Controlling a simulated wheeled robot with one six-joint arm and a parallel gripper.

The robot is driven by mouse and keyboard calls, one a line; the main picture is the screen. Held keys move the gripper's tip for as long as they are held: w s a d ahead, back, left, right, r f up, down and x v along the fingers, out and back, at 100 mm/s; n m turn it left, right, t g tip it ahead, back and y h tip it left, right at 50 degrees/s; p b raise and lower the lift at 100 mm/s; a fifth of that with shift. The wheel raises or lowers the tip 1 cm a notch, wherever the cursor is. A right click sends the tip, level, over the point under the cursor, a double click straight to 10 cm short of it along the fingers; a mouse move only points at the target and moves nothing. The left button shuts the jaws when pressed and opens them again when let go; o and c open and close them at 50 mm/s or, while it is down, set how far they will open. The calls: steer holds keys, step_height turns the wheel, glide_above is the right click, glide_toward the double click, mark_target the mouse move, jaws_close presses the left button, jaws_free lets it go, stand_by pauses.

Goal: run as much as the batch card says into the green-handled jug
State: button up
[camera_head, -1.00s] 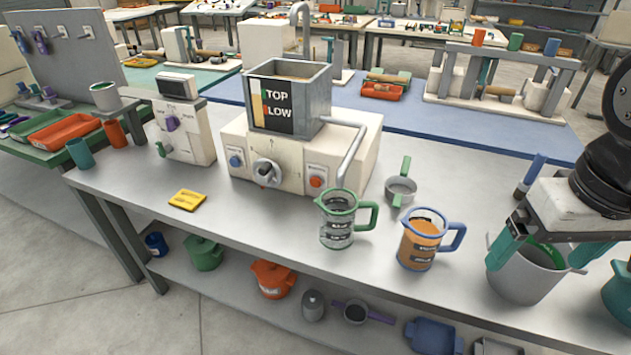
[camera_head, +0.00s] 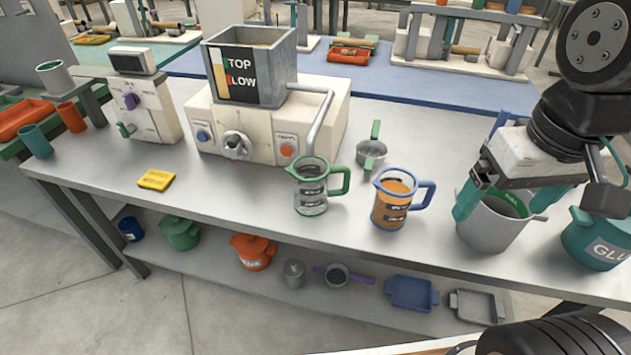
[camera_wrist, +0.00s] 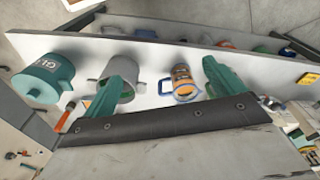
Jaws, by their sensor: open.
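The green-handled jug (camera_head: 311,190) is clear and looks empty. It stands upright on the bench, in front of the dispensing machine (camera_head: 262,128) and below its bent spout pipe (camera_head: 320,118). The machine has a hopper, a black dial (camera_head: 236,145), a blue button (camera_head: 203,136) and an orange button (camera_head: 287,150). A yellow card (camera_head: 156,180) lies flat to the left; its writing is too small to read. My gripper (camera_head: 508,202) is open and empty, over the grey pot at the right, apart from the jug.
A blue-handled jug (camera_head: 393,202) with orange contents stands right of the green-handled one. A grey pot (camera_head: 486,228) and a teal pot (camera_head: 597,243) stand farther right. A small green-handled pan (camera_head: 371,153) lies behind. The bench front between card and jug is clear.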

jaws_close()
stand_by(0.4)
stand_by(1.4)
